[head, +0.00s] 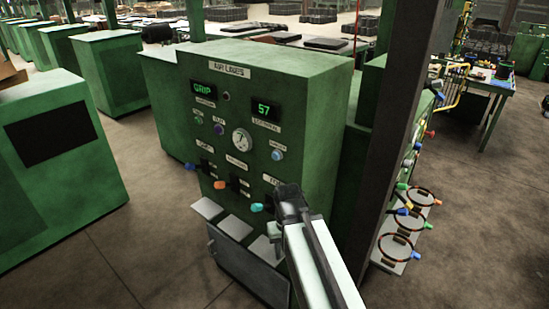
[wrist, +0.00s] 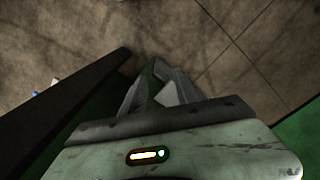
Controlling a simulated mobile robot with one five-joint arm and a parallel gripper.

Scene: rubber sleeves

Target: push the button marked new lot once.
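A green control cabinet (head: 300,95) headed "AIR LINES" stands in the middle of the head view. Its front carries a small purple button (head: 219,129) left of a round white gauge (head: 241,139) and a light-blue button (head: 277,155) right of it, each under a small label. The labels are too small to read surely, so I cannot tell which is marked new lot. My gripper (head: 288,200) is in front of the cabinet's lower right, below the light-blue button and apart from it. In the wrist view my gripper's fingers (wrist: 156,72) lie close together with nothing evident held; their gap is unclear.
Orange (head: 220,185) and teal (head: 257,207) knobs stick out low on the cabinet, above sloping pale plates (head: 235,227). A dark post (head: 385,140) stands close on the right, beside a rack with ringed hoses (head: 395,246). Floor (head: 120,255) is open at front left.

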